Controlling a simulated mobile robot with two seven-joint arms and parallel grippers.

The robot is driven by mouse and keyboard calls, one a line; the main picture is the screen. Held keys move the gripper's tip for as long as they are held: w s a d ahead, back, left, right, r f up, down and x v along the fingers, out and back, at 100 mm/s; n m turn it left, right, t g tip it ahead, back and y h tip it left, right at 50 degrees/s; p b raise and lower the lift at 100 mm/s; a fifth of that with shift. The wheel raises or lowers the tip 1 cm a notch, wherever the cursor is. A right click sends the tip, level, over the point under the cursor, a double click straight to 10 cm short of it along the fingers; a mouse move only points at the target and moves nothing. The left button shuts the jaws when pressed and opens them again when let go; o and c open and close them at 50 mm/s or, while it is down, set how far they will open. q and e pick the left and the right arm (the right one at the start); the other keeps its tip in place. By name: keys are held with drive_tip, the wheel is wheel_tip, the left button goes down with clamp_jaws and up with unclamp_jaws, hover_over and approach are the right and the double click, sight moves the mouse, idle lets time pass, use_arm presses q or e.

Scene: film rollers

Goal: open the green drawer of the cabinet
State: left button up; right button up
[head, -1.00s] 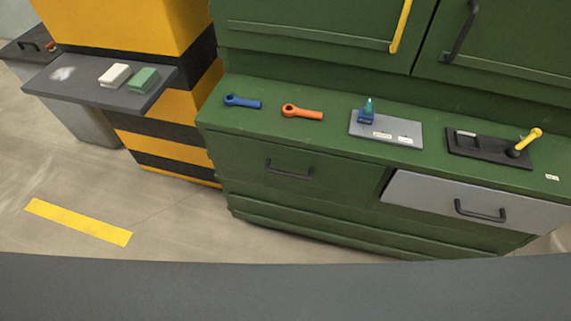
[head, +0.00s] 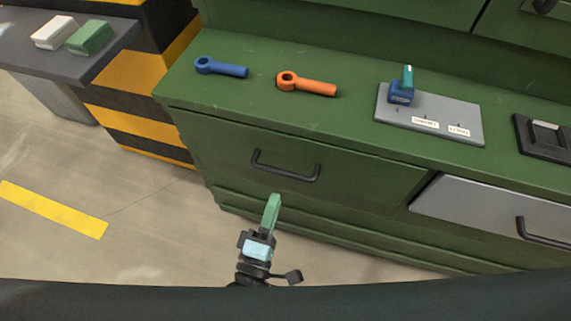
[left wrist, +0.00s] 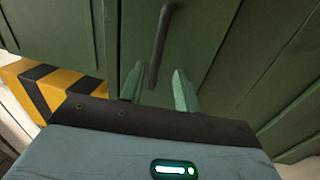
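The green drawer (head: 225,142) is in the left part of the cabinet front in the head view, and it looks shut. Its dark bar handle (head: 288,174) runs across its front; in the left wrist view the handle (left wrist: 161,45) stands nearly upright in the picture, ahead of the fingers. My left gripper (head: 273,203) is just below and in front of the handle. In the left wrist view its two green fingers (left wrist: 158,78) are apart, with the handle's near end lined up with the gap and nothing gripped. My right gripper is not in view.
A grey drawer (head: 465,210) with its own handle is to the right. On the cabinet top lie a blue tool (head: 222,68), an orange tool (head: 310,84) and a grey board (head: 455,108). A dark shelf (head: 85,65) juts out at the left. The floor at left is clear.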

sight(284, 172)
use_arm(q)
drive_tip(key=shift+p+x, duration=0.3)
drive_tip(key=shift+x, duration=3.8)
drive_tip(key=shift+r, duration=0.2)
drive_tip(key=shift+c, duration=0.4)
clamp_jaws()
